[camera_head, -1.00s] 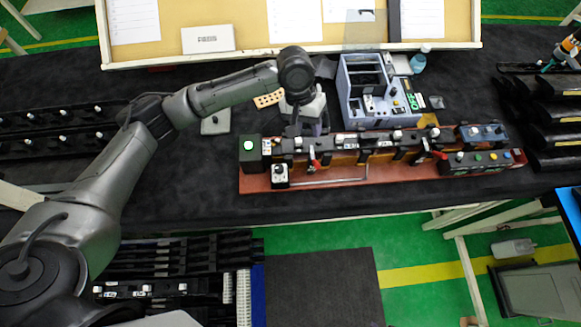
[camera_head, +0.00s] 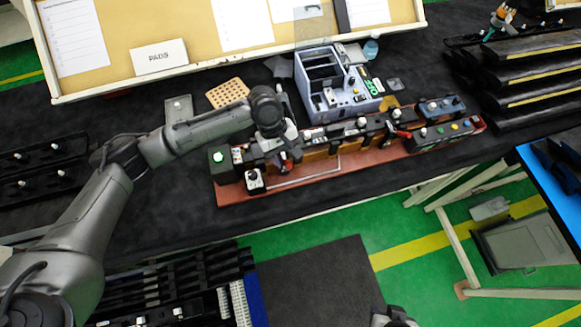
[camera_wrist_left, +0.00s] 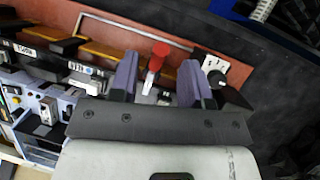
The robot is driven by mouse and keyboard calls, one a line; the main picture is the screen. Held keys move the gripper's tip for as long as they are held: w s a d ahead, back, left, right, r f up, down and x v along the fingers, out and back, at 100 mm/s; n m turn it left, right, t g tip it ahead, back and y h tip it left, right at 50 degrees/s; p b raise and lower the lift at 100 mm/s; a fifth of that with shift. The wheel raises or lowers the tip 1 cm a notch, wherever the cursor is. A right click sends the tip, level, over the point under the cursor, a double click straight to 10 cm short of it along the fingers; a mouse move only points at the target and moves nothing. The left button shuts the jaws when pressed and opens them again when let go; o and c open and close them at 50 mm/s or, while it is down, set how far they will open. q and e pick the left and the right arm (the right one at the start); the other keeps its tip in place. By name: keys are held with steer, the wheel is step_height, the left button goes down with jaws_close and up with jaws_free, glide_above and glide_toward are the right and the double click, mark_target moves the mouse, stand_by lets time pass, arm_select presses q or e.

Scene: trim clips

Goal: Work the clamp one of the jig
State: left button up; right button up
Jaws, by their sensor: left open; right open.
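The jig (camera_head: 300,181) is a long red-brown base with a dark rail and pale clips, lying slantwise on the dark table. My left gripper (camera_head: 287,160) hangs over the jig's left part and hides some of it. In the left wrist view, a clamp with a red-tipped lever (camera_wrist_left: 160,50) shows between the two open purple-grey fingers of my left gripper (camera_wrist_left: 158,85). The fingers look apart from the lever. Another red lever (camera_head: 402,134) stands farther right on the jig. Part of my right gripper (camera_head: 395,318) shows at the bottom edge, away from the jig.
A grey-blue box fixture (camera_head: 335,85) stands behind the jig. A green-lit button box (camera_head: 222,160) and a small white-topped knob box (camera_head: 254,180) sit at its left end. Black trim parts (camera_head: 530,92) lie at the right. The table in front of the jig is clear.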

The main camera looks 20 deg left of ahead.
mark_target(288, 163)
arm_select(q)
steer(key=shift+x, duration=2.9)
jaws_close()
